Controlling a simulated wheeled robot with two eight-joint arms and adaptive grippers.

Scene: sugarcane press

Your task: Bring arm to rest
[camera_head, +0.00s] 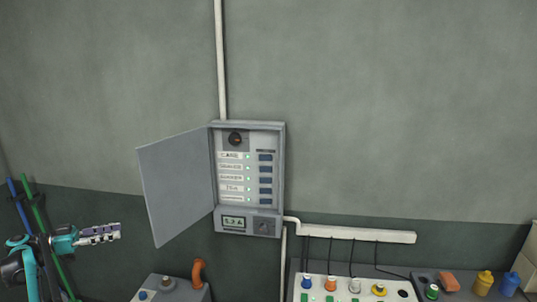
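My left arm (24,262), teal and black, comes in at the lower left edge. Its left gripper (112,233) points right, in front of the wall and left of the open grey panel door (181,186). Its fingers appear close together with nothing visible in them; whether they are open or shut is unclear. It is apart from the door. My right gripper is not in view.
A wall-mounted electrical box (282,180) has its door swung out left. Below, a control panel (318,289) carries coloured buttons and cables. A grey housing (183,291) with an orange pipe (198,271) stands left. Yellow (484,282) and blue (510,284) containers stand right.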

